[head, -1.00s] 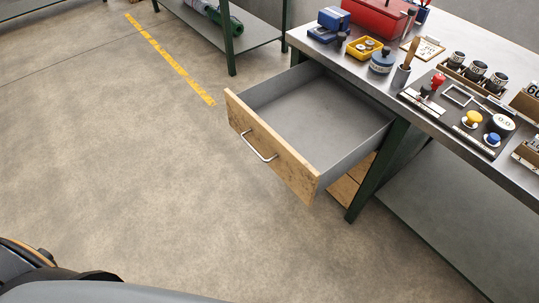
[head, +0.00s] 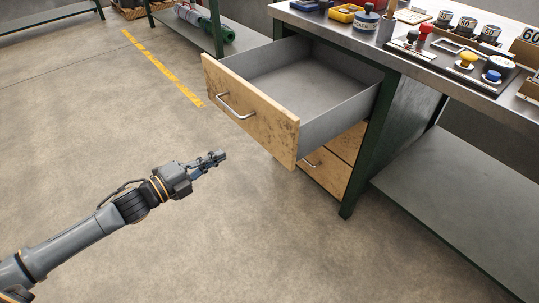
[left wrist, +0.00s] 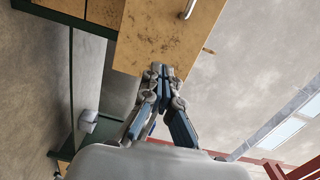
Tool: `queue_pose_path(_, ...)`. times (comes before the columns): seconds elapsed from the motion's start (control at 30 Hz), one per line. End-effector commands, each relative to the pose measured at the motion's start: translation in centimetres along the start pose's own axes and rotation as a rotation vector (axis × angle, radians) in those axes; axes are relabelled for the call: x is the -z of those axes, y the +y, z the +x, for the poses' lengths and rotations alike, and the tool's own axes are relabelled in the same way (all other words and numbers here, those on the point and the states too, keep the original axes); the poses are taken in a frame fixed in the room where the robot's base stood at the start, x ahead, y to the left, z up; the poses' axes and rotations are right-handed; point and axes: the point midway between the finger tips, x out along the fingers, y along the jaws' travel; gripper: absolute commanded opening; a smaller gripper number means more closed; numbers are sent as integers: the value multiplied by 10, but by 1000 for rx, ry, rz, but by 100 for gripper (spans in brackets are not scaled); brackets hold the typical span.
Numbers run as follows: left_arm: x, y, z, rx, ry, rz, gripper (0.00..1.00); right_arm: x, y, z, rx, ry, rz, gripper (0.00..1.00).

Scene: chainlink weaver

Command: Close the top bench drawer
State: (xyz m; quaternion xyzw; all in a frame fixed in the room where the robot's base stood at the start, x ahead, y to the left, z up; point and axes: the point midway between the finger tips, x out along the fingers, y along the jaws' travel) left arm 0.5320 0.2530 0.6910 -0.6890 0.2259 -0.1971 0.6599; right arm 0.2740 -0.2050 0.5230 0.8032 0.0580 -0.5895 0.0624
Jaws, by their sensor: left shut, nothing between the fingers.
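The top bench drawer (head: 250,108) is pulled far out of the bench. It has a light wooden front with a metal bar handle (head: 236,107) and a grey, empty inside. My left gripper (head: 222,156) is shut and empty, in front of and below the drawer front, apart from it in the head view. In the left wrist view the drawer front (left wrist: 165,35) lies just past my closed fingertips (left wrist: 161,70), with part of its handle (left wrist: 187,9) at the top edge. My right gripper is not in view.
A lower drawer (head: 325,170) under the top one is shut. A green bench leg (head: 362,160) and a low shelf (head: 460,190) stand to the right. The floor in front is clear.

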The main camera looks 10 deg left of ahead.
Motion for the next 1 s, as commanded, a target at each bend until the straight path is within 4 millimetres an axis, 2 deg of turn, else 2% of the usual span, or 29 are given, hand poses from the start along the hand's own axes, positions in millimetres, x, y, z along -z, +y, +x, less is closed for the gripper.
queue_pose_path(0.13,16,-11,2,24,54,55,0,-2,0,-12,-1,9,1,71)
queue_pose_path(0.37,18,-15,21,30,57,58,0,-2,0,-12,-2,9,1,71)
queue_pose_path(0.87,23,-17,104,30,57,56,0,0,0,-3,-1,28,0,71)
queue_pose_path(1.0,24,-17,124,28,56,55,0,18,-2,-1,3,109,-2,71)
